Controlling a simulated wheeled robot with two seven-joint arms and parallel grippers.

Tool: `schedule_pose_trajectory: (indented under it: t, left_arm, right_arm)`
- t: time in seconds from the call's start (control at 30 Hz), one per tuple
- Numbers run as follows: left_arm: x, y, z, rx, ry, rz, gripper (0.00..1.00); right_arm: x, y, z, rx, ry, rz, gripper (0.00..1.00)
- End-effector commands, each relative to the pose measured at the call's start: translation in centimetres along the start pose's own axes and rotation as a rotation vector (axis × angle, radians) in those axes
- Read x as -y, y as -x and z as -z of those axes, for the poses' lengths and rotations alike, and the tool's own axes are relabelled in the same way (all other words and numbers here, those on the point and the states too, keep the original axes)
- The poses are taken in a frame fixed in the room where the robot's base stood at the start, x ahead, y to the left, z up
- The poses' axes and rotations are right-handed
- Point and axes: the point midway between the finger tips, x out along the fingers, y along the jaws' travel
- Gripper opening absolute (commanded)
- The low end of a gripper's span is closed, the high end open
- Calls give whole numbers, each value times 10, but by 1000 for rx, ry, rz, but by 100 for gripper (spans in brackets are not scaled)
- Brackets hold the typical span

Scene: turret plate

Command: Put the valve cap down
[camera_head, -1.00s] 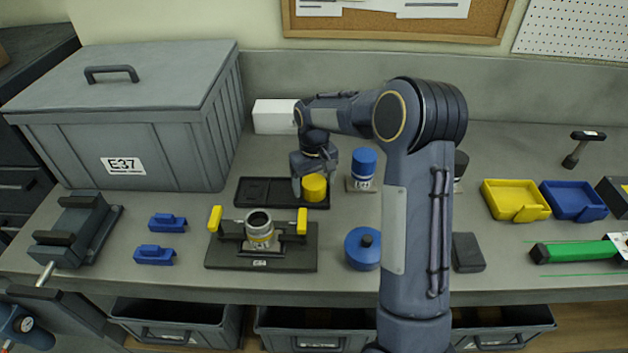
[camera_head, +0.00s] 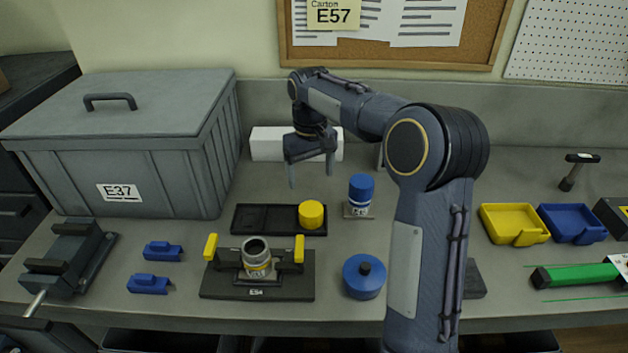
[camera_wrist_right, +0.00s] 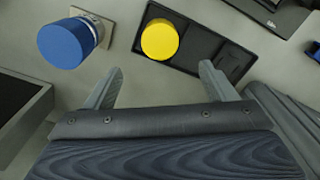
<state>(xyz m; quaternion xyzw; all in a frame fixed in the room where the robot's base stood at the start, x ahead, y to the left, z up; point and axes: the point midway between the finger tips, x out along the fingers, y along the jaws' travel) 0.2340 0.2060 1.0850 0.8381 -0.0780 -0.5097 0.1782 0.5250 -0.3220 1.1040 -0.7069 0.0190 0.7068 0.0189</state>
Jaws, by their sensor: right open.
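The yellow valve cap (camera_head: 311,214) sits at the right end of the black tray (camera_head: 262,219). It also shows in the right wrist view (camera_wrist_right: 160,39), resting in the tray's end compartment. My right gripper (camera_head: 311,178) is above and behind the tray, open and empty, clear of the cap. In the right wrist view its two fingers (camera_wrist_right: 161,85) stand wide apart, with nothing between them. My left gripper is not in view.
A blue-capped bottle (camera_head: 361,195) stands just right of the tray. In front are a clamp fixture (camera_head: 300,288) holding an open valve body (camera_head: 257,259) and a round blue container (camera_head: 364,276). A grey bin (camera_head: 180,170) stands left; a white box (camera_head: 268,143) is behind.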

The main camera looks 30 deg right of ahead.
Motion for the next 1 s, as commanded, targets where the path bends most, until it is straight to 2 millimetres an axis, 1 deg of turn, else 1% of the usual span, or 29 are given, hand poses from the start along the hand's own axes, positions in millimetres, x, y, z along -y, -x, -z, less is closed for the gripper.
schedule_pose_trajectory:
  t: [0.1,0.17,0.27,0.37,0.4,0.47,0.5,0.57,0.6,0.7,0.8,0.83,0.9,1.0]
  left_arm:
    - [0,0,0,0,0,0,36]
    - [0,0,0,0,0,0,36]
    - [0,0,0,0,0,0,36]
    - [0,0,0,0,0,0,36]
    - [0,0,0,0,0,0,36]
    - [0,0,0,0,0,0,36]
    - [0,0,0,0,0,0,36]
    - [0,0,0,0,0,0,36]
    - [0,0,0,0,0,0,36]
    - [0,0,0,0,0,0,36]
    - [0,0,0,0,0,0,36]
    - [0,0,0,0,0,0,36]
    - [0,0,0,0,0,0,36]
    - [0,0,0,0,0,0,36]
  right_arm:
    - [0,4,-1,-1,0,1,78]
    - [0,7,-5,-8,-1,9,78]
    - [1,18,-26,-43,-7,44,78]
    - [8,32,-67,-105,-15,107,78]
    - [13,37,-87,-136,-18,136,78]
    - [21,40,-120,-185,-25,180,78]
    - [28,41,-141,-217,-29,208,78]
    - [40,39,-173,-265,-37,246,78]
    - [48,35,-193,-296,-43,270,78]
    - [67,20,-237,-364,-58,318,78]
    - [83,2,-268,-414,-74,352,78]
    - [87,-3,-275,-426,-78,358,78]
    - [94,-12,-286,-446,-85,370,78]
    - [99,-20,-295,-461,-91,379,78]
